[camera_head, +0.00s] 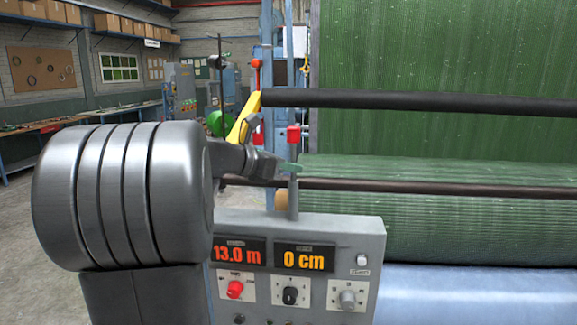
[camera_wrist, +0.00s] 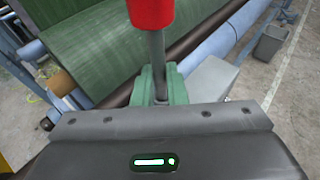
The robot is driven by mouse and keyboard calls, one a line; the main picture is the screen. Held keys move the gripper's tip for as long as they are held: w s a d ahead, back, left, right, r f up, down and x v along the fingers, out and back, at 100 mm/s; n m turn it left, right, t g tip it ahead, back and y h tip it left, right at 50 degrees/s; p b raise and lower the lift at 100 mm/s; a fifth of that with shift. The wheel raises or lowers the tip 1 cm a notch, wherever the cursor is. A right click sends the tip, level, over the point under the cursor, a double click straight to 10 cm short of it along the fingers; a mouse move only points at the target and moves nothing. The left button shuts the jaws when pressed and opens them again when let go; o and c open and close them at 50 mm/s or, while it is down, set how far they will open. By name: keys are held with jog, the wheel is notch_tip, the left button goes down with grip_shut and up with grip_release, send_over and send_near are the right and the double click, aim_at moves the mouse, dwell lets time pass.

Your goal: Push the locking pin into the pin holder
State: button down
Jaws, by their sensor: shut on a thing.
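The locking pin has a red head (camera_head: 293,135) and a thin grey shaft, and it stands about upright. In the wrist view its red head (camera_wrist: 151,12) is at the top and its shaft (camera_wrist: 157,48) runs down between my green fingertips. My gripper (camera_head: 291,168) reaches in from the left and is shut on the pin's shaft below the head; it also shows in the wrist view (camera_wrist: 159,86). Right below the fingertips, a grey upright post (camera_head: 293,198) rises behind the control box. I cannot tell whether this is the pin holder or how deep the pin's lower end sits.
A grey control box (camera_head: 300,225) with displays reading 13.0 m and 0 cm stands in front. Dark horizontal bars (camera_head: 430,103) and a green turf roll (camera_head: 460,225) fill the right side. A yellow lever (camera_head: 243,118) is behind my arm. Open floor shows at the left.

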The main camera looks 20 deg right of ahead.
jog(key=shift+f+b, duration=0.75)
jog(key=shift+f, duration=0.45)
jog(key=c, duration=1.4)
grip_release()
jog(key=b+v, duration=0.2)
jog(key=v, duration=1.2)
jog(key=shift+f, duration=0.1)
jog(key=shift+d, duration=0.1)
jog(key=p+x, duration=0.2)
jog(key=x, duration=1.2)
jog(key=shift+r, duration=0.35)
